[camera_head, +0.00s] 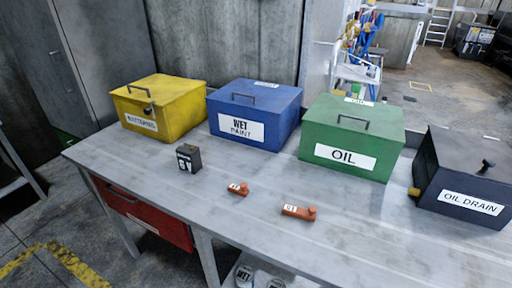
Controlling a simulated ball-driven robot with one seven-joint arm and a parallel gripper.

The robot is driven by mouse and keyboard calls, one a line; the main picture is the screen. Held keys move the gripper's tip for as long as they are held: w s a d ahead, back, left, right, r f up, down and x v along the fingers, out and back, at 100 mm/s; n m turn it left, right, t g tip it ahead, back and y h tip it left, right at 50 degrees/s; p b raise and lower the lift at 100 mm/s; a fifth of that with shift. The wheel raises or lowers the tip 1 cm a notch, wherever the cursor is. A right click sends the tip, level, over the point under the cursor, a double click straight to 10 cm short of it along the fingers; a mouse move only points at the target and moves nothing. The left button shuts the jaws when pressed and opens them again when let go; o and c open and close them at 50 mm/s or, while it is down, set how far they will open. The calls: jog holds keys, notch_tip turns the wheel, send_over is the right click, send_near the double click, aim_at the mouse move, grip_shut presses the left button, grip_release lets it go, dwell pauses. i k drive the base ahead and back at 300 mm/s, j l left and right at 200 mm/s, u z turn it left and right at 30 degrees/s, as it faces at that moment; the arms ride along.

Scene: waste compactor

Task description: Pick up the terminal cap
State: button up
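Two small orange-red pieces with white labels lie apart on the grey table in the head view. The left one (238,189) is shorter and sits left of the table's middle. The right one (299,211) is longer, with a raised knob at its right end. Either could be the terminal cap; I cannot tell which, as the labels are too small to read surely. A small black battery (188,158) with a white label stands upright to their left. My gripper is not in view.
On the table (380,235), a yellow batteries box (163,106), a blue wet paint box (252,112), a green oil box (352,135) and a dark oil drain box (465,178) stand along the back. A red drawer (150,215) is below. The front right tabletop is clear.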

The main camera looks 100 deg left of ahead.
aim_at(242, 190)
jog(key=u, duration=2.85)
